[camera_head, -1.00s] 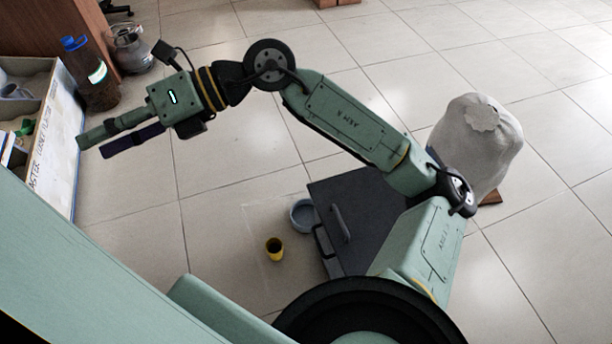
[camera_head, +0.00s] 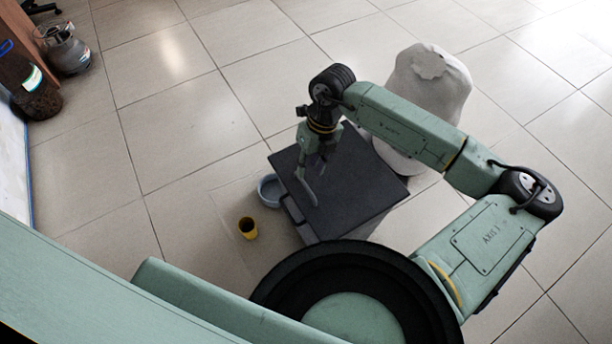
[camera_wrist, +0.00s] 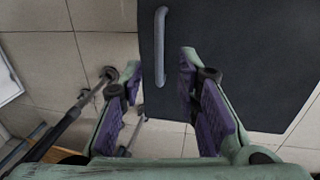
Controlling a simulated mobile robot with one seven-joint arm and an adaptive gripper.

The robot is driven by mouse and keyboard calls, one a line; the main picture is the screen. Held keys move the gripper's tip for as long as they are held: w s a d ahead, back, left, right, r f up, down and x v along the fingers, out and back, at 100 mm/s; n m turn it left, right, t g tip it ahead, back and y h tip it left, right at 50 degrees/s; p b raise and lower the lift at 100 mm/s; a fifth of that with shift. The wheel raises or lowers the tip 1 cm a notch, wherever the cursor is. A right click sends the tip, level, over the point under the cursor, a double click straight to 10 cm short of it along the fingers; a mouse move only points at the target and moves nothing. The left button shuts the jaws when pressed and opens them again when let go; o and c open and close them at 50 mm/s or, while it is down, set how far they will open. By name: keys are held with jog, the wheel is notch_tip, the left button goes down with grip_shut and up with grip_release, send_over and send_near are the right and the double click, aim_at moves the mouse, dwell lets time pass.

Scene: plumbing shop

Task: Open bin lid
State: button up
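The bin (camera_head: 303,232) stands on the floor, partly hidden behind my own body. Its dark, flat lid (camera_head: 365,190) lies shut on top. A curved grey handle (camera_head: 307,188) sticks up near the lid's left side. It also shows as an upright bar in the wrist view (camera_wrist: 161,50). My gripper (camera_head: 314,165) points down over the lid beside the handle. In the wrist view my gripper (camera_wrist: 160,72) is open, its purple-padded fingers apart on either side of the handle's line. The handle's lower end appears between the fingertips; I cannot tell whether they touch it.
A blue-grey bowl (camera_head: 270,190) and a yellow cup (camera_head: 248,228) stand on the floor left of the bin. A large pale sack (camera_head: 428,95) stands behind it. A metal canister (camera_head: 66,50) and a bottle (camera_head: 30,90) are far left. Tiled floor between is clear.

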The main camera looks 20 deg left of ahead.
aim_at(305, 183)
jog(key=f, duration=0.5)
jog(key=shift+s+a+f, duration=0.25)
jog(key=shift+s+a, duration=0.15)
jog(key=shift+c, duration=0.5)
grip_shut()
